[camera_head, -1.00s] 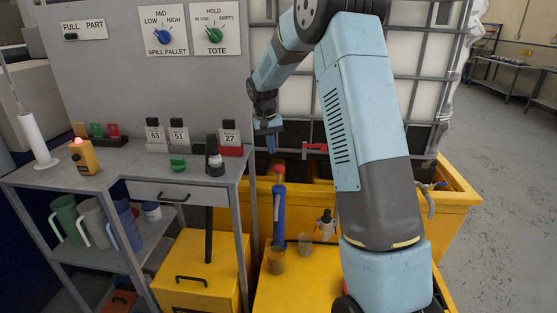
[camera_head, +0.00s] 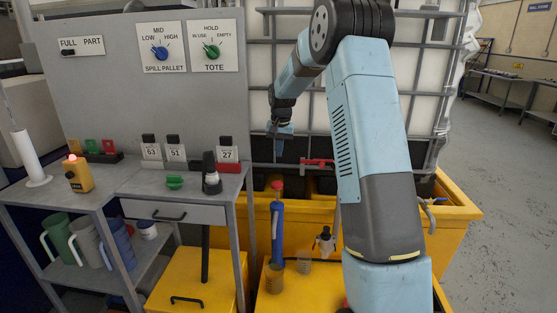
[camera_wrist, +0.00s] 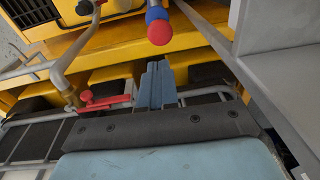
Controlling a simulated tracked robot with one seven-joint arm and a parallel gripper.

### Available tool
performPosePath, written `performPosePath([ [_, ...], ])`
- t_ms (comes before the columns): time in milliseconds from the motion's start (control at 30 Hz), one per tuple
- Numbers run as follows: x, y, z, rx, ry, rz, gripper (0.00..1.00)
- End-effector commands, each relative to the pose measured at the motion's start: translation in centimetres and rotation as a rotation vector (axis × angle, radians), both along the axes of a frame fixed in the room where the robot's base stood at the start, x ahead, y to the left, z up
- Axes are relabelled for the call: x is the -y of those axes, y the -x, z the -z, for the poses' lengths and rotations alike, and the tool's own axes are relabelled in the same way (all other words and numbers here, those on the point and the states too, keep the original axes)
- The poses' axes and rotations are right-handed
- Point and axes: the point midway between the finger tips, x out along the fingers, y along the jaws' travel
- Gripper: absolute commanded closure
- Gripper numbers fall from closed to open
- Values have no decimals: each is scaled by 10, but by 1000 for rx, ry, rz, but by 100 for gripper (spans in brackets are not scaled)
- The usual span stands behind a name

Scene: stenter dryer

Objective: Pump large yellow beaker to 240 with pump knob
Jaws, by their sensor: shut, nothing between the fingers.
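The hand pump is an upright blue cylinder (camera_head: 277,235) with a red pump knob (camera_head: 277,186) on top. Its foot is at a large amber-yellow beaker (camera_head: 275,278) on a yellow surface; the beaker's markings and fill level are too small to read. My gripper (camera_head: 279,156) is above the knob in the head view, shut and empty, fingers pointing down. In the wrist view, my gripper fingers (camera_wrist: 155,68) are together and point toward the round red knob (camera_wrist: 159,29), with a gap between. The blue pump top (camera_wrist: 156,11) shows beyond it.
A red valve handle (camera_head: 318,162) is close to my gripper's right. The grey bench (camera_head: 190,181) is at left, and the caged tank (camera_head: 300,110) is behind.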

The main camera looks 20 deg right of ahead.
Motion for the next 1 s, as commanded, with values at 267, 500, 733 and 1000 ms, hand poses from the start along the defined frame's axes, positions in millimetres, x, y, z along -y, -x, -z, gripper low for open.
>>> performPosePath([
  [267, -1, -4, 48, -4, 0, -1, 100],
  [500, -2, -8, 90, -4, -1, 0, 100],
  [733, -2, -11, 116, -1, 1, -1, 100],
  [1000, -3, -12, 125, -1, 0, -1, 100],
])
